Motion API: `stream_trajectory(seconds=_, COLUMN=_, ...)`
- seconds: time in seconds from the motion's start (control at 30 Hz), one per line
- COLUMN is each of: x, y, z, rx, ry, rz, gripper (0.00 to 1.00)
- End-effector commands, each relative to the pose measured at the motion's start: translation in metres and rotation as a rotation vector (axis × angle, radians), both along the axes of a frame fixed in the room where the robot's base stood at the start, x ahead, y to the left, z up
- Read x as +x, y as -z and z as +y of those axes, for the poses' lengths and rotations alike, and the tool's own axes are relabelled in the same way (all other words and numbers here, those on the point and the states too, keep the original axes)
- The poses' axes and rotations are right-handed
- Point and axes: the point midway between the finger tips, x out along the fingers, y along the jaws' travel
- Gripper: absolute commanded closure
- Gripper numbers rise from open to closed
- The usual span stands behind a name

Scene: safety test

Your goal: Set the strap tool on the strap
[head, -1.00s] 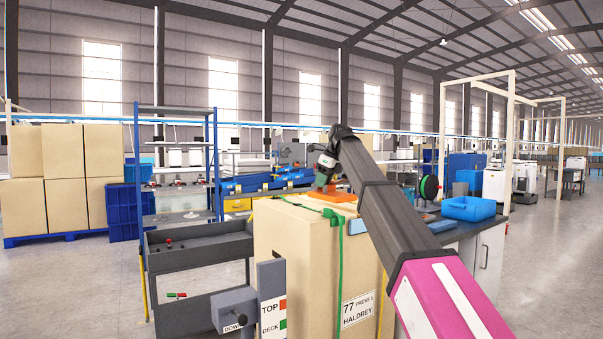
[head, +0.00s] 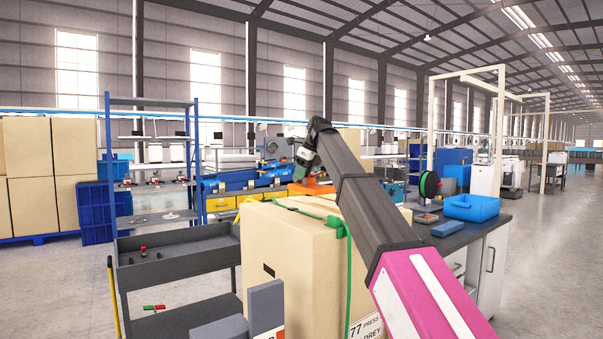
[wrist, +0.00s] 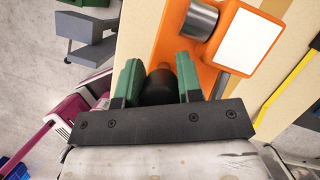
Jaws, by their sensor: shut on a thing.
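The strap tool (head: 312,188) is orange, with a grey metal cylinder and a white panel that show in the wrist view (wrist: 167,38). My gripper (wrist: 160,75) has green fingers shut around the tool's black handle (wrist: 158,90). In the head view my gripper (head: 303,168) is over the far part of the carton's top. A green strap (head: 345,270) runs down the front of the tan carton (head: 290,255) and across its top. A small piece of green shows at the wrist view's right edge. I cannot tell whether the tool touches the carton or strap.
A yellow strip (wrist: 290,85) crosses the carton in the wrist view. A grey post (head: 265,307) stands in front of the carton. A dark cart (head: 180,260) is at left. A counter with a blue bin (head: 471,207) is at right. Open floor lies further right.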

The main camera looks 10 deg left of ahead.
Motion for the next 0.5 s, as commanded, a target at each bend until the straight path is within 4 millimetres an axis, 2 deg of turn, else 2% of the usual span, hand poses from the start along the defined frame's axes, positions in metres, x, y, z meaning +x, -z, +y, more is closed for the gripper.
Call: stream_trajectory(seconds=0.5, x=0.0, y=0.031, z=0.0, rx=0.0, ry=0.0, rz=0.0, gripper=1.0)
